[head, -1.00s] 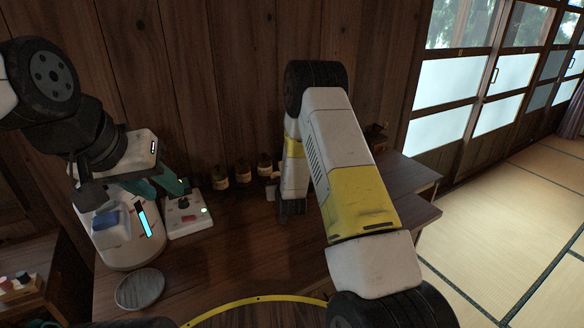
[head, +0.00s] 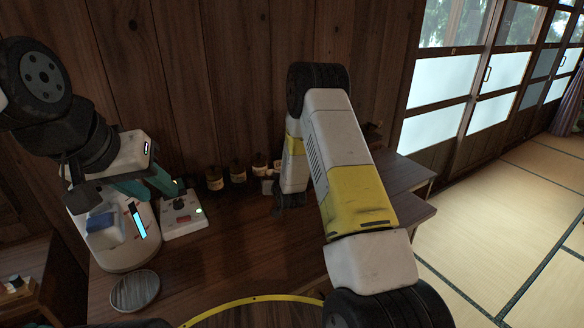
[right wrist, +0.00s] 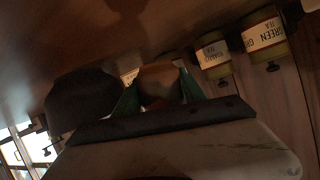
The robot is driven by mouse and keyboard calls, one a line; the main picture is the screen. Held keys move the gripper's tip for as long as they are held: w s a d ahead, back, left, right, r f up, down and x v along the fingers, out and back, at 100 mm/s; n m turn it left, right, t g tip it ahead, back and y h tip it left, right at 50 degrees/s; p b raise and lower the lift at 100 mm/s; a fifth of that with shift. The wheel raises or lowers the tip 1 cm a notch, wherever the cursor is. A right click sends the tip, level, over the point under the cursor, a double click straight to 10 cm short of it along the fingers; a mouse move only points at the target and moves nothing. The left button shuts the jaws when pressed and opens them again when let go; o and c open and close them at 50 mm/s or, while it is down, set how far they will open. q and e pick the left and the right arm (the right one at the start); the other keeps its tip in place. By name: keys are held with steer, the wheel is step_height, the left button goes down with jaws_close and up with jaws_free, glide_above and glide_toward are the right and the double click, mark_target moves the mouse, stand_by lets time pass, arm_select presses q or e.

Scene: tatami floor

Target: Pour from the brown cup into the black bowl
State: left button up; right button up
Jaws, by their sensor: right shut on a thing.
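In the right wrist view, the brown cup (right wrist: 160,84) sits between the teal fingers of my right gripper (right wrist: 158,98), which is shut on it. The black bowl (right wrist: 82,100) is just left of the cup in that view, close to the fingers; I cannot tell whether they touch. In the head view my right forearm hides the right gripper, the cup and the bowl. My left gripper (head: 158,184), with teal fingers, hangs over the left part of the wooden table; its opening is unclear.
Near the left gripper stand a white device with a blue display (head: 115,240) and a white control box (head: 184,216). A grey round disc (head: 135,291) lies in front. Several labelled tea jars (head: 238,175) line the wall. The table (head: 235,245) between is clear.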

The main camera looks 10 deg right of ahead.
mark_target(276, 171)
steer(key=shift+m+y, duration=0.6)
steer(key=shift+m, duration=0.2)
steer(key=r, duration=0.1)
steer(key=d+r, duration=0.1)
steer(key=r, duration=0.2)
steer(key=shift+w+d+r, duration=0.15)
steer(key=shift+w+d, duration=0.05)
steer(key=shift+d, duration=0.1)
steer(key=shift+w+d+r+m+y, duration=0.1)
steer(key=shift+d+r+m+y, duration=0.3)
steer(key=shift+r, duration=0.5)
steer(key=shift+w+d+r+m+y, duration=0.1)
steer(key=shift+d+r+m+y, duration=0.35)
steer(key=shift+d+m, duration=0.3)
steer(key=shift+d+r+m+y, duration=0.1)
steer(key=shift+r+m+y, duration=0.05)
steer(key=shift+m+y, duration=0.25)
steer(key=shift+f+m+y, duration=0.4)
steer(key=shift+m+y, duration=0.05)
steer(key=shift+m, duration=0.2)
steer(key=shift+r+m+y, duration=0.35)
steer(key=shift+m+y, duration=0.05)
steer(key=shift+m, duration=0.2)
steer(key=shift+d+f+m+y+p, duration=0.1)
steer(key=shift+f+m+y+p, duration=0.3)
steer(key=shift+m, duration=0.2)
